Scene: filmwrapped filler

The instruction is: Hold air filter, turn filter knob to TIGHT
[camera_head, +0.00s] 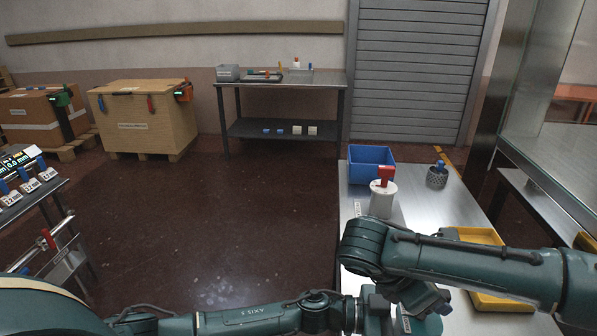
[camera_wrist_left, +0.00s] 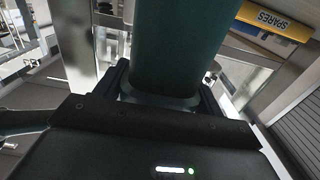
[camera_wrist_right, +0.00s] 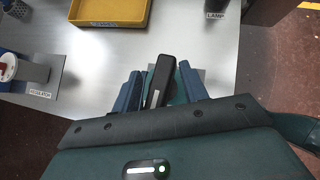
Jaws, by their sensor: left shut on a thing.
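The air filter, a dark teal cylinder (camera_wrist_left: 178,45), fills the space between the fingers of my left gripper (camera_wrist_left: 165,92), which is shut on its side. In the head view, the filter (camera_head: 432,320) shows only partly at the bottom, behind my arms. In the right wrist view, a black bar-shaped knob (camera_wrist_right: 160,78) sits on top of the teal filter. My right gripper (camera_wrist_right: 160,88) is over it from above, open, with one blue-grey finger on each side of the knob and narrow gaps between. I cannot read any TIGHT mark.
The filter stands on a grey metal table (camera_wrist_right: 215,60). A yellow tray (camera_wrist_right: 110,10) labelled SPARES lies beyond it. A white regulator with a red knob (camera_head: 383,195), a blue bin (camera_head: 371,166) and a grey mesh cup (camera_head: 437,177) stand farther back. The floor left of the table is clear.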

